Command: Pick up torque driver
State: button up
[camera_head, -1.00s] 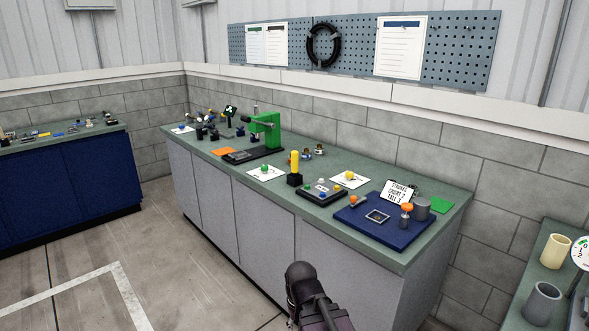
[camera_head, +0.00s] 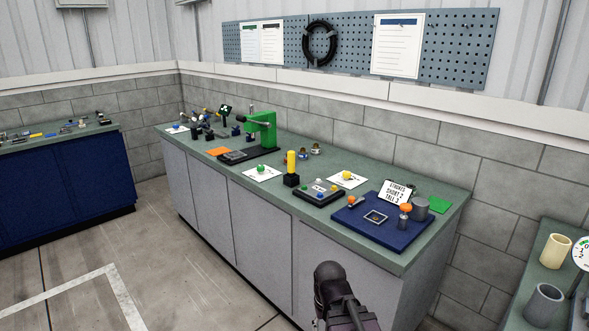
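I cannot tell for sure which thing is the torque driver. A yellow upright cylinder (camera_head: 291,161) stands in a black block (camera_head: 291,180) on the green-topped bench, and it looks like a handle in a holder. An orange-topped upright piece (camera_head: 405,212) stands on the blue tray (camera_head: 372,234), and a smaller orange-ended piece (camera_head: 353,201) is at the tray's left side. A dark part of my arm rises from the bottom edge, in front of the bench. My gripper's fingers do not show.
The bench (camera_head: 238,176) also carries a green press (camera_head: 263,128), a dark box with knobs (camera_head: 319,194), white cards, a lettered sign (camera_head: 397,192) and a grey cup (camera_head: 420,207). Another bench with cups (camera_head: 554,252) stands at right. Floor (camera_head: 165,260) is clear at left.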

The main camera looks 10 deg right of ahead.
aim_at(291, 153)
jog(key=u, duration=0.05)
jog(key=i, duration=1)
jog(key=z, duration=0.05)
